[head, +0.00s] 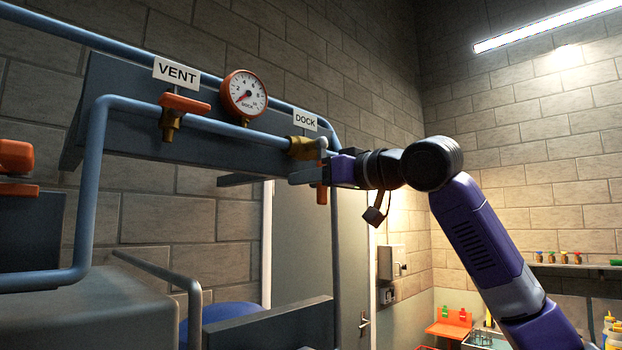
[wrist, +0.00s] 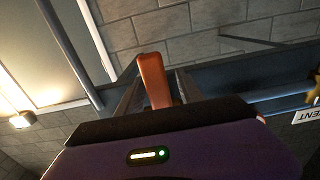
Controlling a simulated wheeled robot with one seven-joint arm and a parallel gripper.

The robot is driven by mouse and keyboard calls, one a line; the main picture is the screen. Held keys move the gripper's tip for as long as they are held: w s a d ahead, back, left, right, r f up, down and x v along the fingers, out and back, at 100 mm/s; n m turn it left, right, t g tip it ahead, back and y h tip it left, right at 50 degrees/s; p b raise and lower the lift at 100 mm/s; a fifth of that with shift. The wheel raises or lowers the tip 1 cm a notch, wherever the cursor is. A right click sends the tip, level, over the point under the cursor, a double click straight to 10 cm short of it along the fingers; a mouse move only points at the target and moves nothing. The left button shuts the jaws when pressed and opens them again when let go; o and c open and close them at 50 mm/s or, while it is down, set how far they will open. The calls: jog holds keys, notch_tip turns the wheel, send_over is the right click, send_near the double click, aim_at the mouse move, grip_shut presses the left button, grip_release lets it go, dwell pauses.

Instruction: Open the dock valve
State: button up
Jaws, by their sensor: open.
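The dock valve has a brass body (head: 303,148) on the blue pipe, below the white DOCK label (head: 305,120). Its orange handle (head: 322,194) hangs down, partly hidden behind my gripper (head: 308,174). In the wrist view the orange handle (wrist: 153,80) stands between the two fingers of my gripper (wrist: 158,78). The fingers are apart, one on each side of the handle, and I see no clear contact. The pressure gauge (head: 244,93) marked DOCK is on the same panel, left of the dock valve.
The vent valve with its orange handle (head: 184,104) is on the pipe at left, under the VENT label (head: 176,72). Blue pipes and a dark beam run behind the valves. Another orange handle (head: 16,156) is at the far left edge. A door stands behind the frame.

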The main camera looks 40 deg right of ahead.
grip_shut()
dwell(1.4)
